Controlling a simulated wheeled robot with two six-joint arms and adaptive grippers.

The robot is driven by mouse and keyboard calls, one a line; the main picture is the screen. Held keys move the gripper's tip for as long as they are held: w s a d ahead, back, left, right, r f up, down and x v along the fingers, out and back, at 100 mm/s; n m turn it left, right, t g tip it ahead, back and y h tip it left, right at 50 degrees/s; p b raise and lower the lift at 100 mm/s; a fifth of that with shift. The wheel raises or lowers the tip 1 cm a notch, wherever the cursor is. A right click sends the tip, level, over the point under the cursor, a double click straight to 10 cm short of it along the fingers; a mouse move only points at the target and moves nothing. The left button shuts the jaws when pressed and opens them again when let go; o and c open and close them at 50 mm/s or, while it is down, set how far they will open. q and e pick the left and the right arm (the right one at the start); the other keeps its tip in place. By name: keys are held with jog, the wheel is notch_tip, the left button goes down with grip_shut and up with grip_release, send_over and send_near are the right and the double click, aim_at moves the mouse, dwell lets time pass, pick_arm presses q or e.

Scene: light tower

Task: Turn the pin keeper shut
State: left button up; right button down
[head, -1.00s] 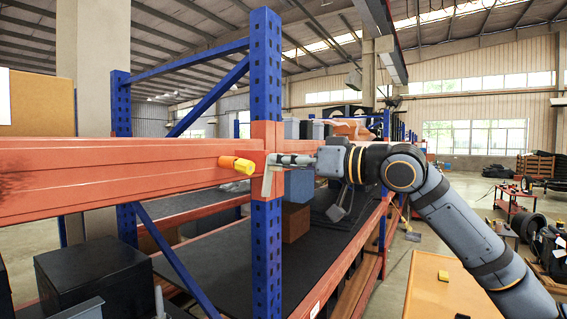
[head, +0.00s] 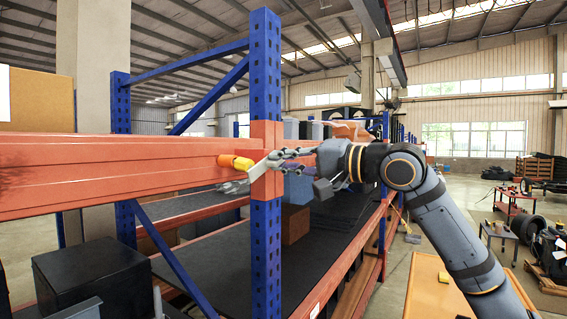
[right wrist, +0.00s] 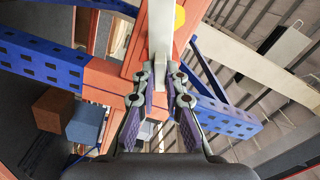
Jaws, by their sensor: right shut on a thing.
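The pin keeper (head: 257,171) is a pale flat bar at the orange beam end on the blue rack post. It slants from upper right to lower left, with its lower end just below the yellow-orange pin (head: 235,161). My right gripper (head: 279,159) comes in from the right and is shut on the keeper. In the right wrist view the keeper (right wrist: 161,32) runs up from between the fingertips (right wrist: 160,77), and the yellow pin (right wrist: 179,17) shows at its right. Whether keeper and pin touch is unclear. My left gripper is out of view.
The blue post (head: 265,75) and orange beam (head: 100,175) stand close beside the right gripper. Below, a dark shelf (head: 235,265) holds a brown box (head: 295,224) and a blue-grey box (head: 298,189). A black box (head: 90,280) is at lower left.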

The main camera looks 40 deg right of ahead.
jog(key=shift+m, duration=2.2)
jog(key=c, duration=1.4)
grip_release()
jog(key=shift+d+f, duration=0.1)
